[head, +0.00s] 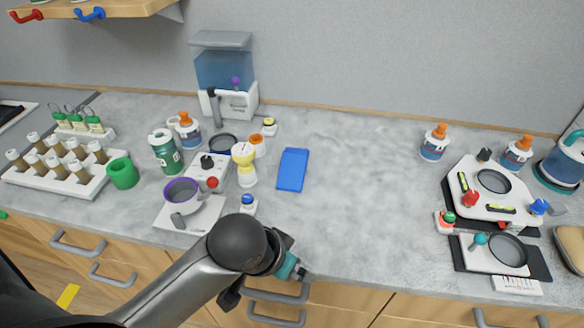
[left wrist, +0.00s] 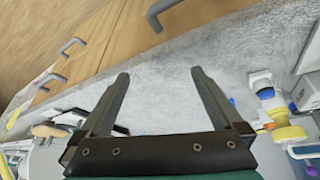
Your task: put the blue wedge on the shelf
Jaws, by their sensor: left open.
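The blue wedge (head: 292,169) lies flat on the grey counter near the middle of the head view, just right of a yellow and white item. The wooden shelf (head: 110,10) is on the wall at the top left; only its lower part shows. My left gripper (head: 296,268) is over the counter's front edge, nearer to me than the wedge and apart from it. In the left wrist view its two fingers (left wrist: 160,73) are spread with nothing between them. I cannot make out the wedge in that view. My right gripper is not in view.
A yellow and white item (head: 244,165) stands just left of the wedge. A white scale with a purple-rimmed cup (head: 182,192) and a tube rack (head: 60,170) are further left. Stirrer-like devices (head: 492,195) stand at the right. The counter right of the wedge is clear.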

